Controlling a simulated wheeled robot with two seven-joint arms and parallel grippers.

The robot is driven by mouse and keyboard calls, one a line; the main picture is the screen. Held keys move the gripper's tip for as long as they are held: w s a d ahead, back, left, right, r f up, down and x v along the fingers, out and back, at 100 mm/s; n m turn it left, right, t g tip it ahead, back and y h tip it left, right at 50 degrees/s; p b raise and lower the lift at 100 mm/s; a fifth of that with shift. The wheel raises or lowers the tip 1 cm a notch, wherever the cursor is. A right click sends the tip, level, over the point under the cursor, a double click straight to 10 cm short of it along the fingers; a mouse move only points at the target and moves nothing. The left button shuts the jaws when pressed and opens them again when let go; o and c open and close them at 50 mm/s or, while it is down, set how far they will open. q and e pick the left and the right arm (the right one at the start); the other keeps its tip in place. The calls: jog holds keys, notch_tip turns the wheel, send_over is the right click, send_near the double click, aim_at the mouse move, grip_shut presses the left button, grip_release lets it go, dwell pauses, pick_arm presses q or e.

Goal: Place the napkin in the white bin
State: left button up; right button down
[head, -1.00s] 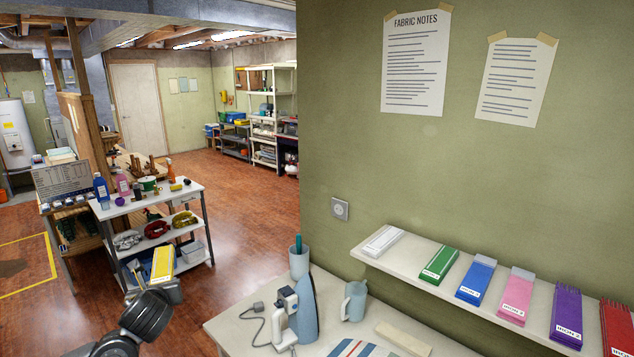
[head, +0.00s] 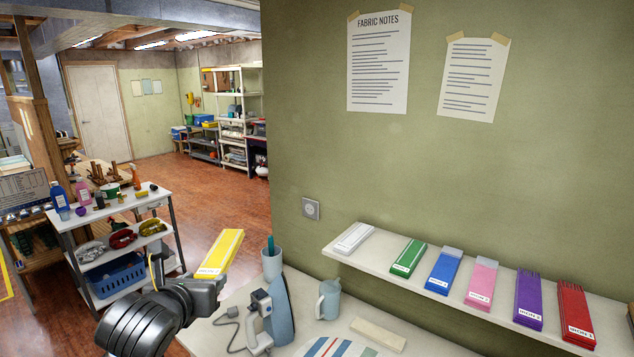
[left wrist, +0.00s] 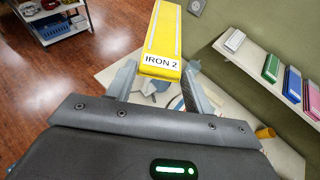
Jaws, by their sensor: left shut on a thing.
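A long yellow folded piece (head: 221,253), which I take for the napkin, carries a white label. In the left wrist view the yellow napkin (left wrist: 165,32) reads "IRON 2". My left gripper (head: 207,287) is shut on its near end and holds it tilted upward, in front of the counter's left end. In the left wrist view the fingers of the left gripper (left wrist: 160,82) stand on both sides of the label end. I cannot make out a white bin for certain; a white flat item (head: 353,238) lies at the shelf's left end. My right gripper is not in view.
The wall shelf (head: 337,252) bears a row of coloured folded pieces. A loaded cart (head: 75,250) stands at left.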

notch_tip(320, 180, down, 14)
jog(key=b, duration=1.3)
